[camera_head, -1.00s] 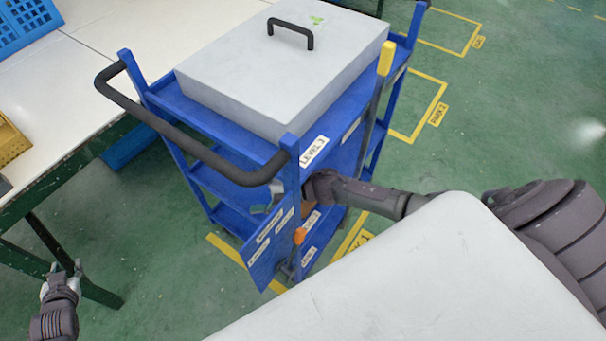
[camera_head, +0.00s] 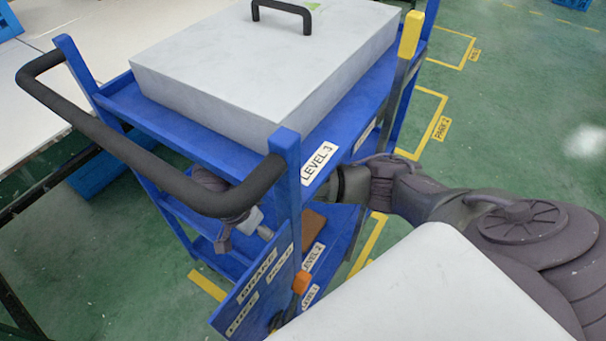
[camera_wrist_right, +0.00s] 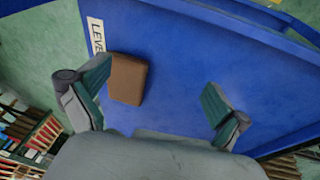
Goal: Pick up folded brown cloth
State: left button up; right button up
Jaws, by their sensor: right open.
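The folded brown cloth (camera_head: 313,224) lies on the level 2 shelf of the blue cart, near the shelf's labelled edge. It is partly hidden by a cart post. In the right wrist view the cloth (camera_wrist_right: 127,79) is a small brown block between the open fingers, close to the left finger and far from the right one. My right gripper (camera_wrist_right: 157,98) is open and empty. In the head view my right arm reaches in under the top shelf, and the right gripper (camera_head: 246,230) shows through the cart's handle side. My left gripper is out of the head view.
The blue cart's top shelf (camera_head: 229,156) sits above my right arm and carries a large grey box (camera_head: 265,70). Cart posts and the black handle (camera_head: 150,165) stand close around the arm. A white table (camera_head: 30,110) is at the left.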

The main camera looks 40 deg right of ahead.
send_over(304, 227)
jog(key=a, duration=0.2)
jog(key=shift+w, duration=0.15)
jog(key=shift+b+x, duration=0.65)
jog(key=shift+x, duration=1.9)
jog(key=c, duration=1.1)
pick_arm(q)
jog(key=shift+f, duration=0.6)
pick_arm(e)
jog(key=shift+r, duration=0.1)
jog(key=shift+w+r, duration=0.1)
jog(key=shift+r, duration=0.45)
jog(key=shift+s+d+r+p, duration=0.15)
jog(key=shift+s+r+p, duration=0.15)
jog(key=shift+r, duration=0.3)
jog(key=shift+s+d+r+p, duration=0.1)
jog(key=shift+s+r+p, duration=0.15)
jog(key=shift+r, duration=0.35)
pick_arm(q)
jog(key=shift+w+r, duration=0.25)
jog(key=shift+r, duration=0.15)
pick_arm(e)
jog(key=shift+s+d, duration=1.05)
jog(key=shift+s, duration=1.55)
jog(key=shift+s+d, duration=1.1)
jog(key=shift+s, duration=1.55)
jog(key=shift+s+d, duration=1.05)
jog(key=shift+s, duration=1.55)
